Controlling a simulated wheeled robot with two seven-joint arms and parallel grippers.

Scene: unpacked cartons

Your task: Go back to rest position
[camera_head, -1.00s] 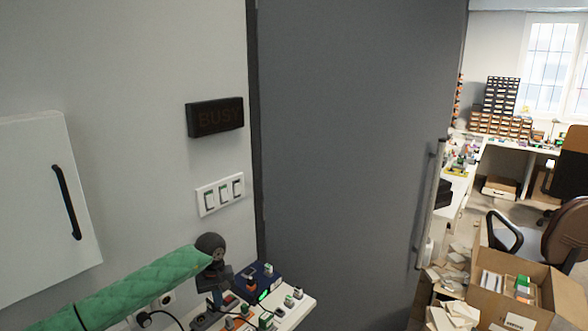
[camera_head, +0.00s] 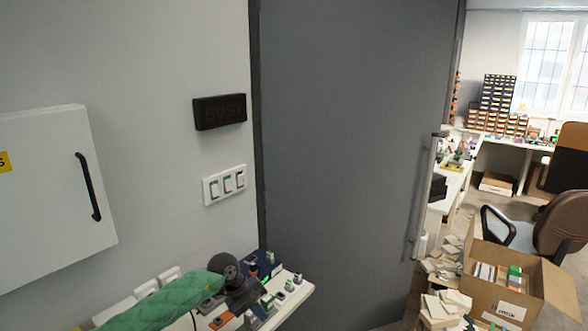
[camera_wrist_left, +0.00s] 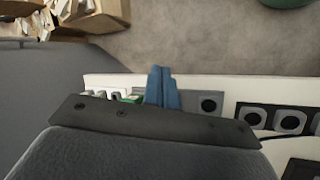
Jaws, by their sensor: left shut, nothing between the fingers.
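My left arm in its green quilted sleeve (camera_head: 165,302) comes in from the bottom left in the head view. Its dark left gripper (camera_head: 243,297) is low over the white shelf (camera_head: 291,305) by the wall. In the left wrist view the blue fingers (camera_wrist_left: 163,88) are together, with nothing between them, over the shelf's edge. My right gripper is not in view.
The shelf carries several small switches and sockets. Above it are a light switch panel (camera_head: 225,185), a dark BUSY sign (camera_head: 219,112) and a white cabinet (camera_head: 50,200). A grey door (camera_head: 350,150) stands beside it. Open cartons (camera_head: 505,295) and a chair (camera_head: 560,235) are at right.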

